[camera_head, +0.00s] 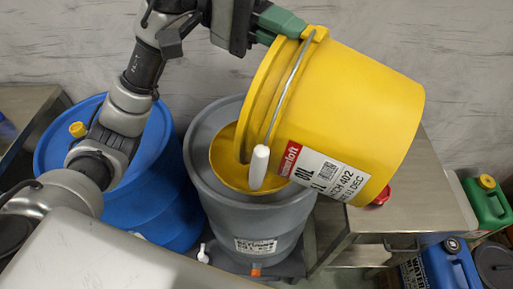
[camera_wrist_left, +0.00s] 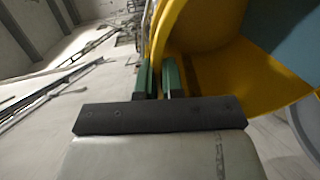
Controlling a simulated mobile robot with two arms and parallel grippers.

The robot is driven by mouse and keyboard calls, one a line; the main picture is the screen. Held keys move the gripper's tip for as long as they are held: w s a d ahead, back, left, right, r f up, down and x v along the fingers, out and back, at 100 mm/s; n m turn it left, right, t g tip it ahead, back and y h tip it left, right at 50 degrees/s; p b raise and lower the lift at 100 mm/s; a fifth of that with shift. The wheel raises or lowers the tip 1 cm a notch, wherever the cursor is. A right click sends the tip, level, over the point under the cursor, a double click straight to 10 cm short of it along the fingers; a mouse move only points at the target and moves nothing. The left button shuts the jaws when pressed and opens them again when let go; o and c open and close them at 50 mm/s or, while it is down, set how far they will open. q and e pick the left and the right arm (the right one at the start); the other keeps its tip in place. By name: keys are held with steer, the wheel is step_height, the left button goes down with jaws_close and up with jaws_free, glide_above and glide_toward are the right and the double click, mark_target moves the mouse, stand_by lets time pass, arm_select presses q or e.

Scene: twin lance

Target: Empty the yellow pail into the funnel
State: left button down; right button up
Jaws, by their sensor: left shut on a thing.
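The yellow pail (camera_head: 355,110) hangs tilted in the air, its mouth to the left and its base to the right. A white label and a wire handle with a white grip show on it. The yellow funnel (camera_head: 228,160) sits in the top of the grey drum (camera_head: 205,200), below the pail's mouth and partly hidden. My left gripper (camera_head: 283,24) is shut on the pail's upper rim with its green fingers. The fingers (camera_wrist_left: 158,78) also show in the left wrist view beside the pail (camera_wrist_left: 205,25). The pail's contents and any stream cannot be made out. My right gripper is out of view.
A blue drum (camera_head: 165,195) stands left of the grey drum. A metal table (camera_head: 425,200) is to the right, with a red thing by the pail. Green (camera_head: 485,205) and blue (camera_head: 450,268) canisters are at far right. A grey wall is behind.

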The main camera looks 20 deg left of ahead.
arm_select(q)
steer(key=shift+w+a+r+h+b, duration=0.15)
steer(key=shift+a+h+b, duration=0.35)
steer(key=shift+a+b, duration=0.65)
stand_by(1.5)
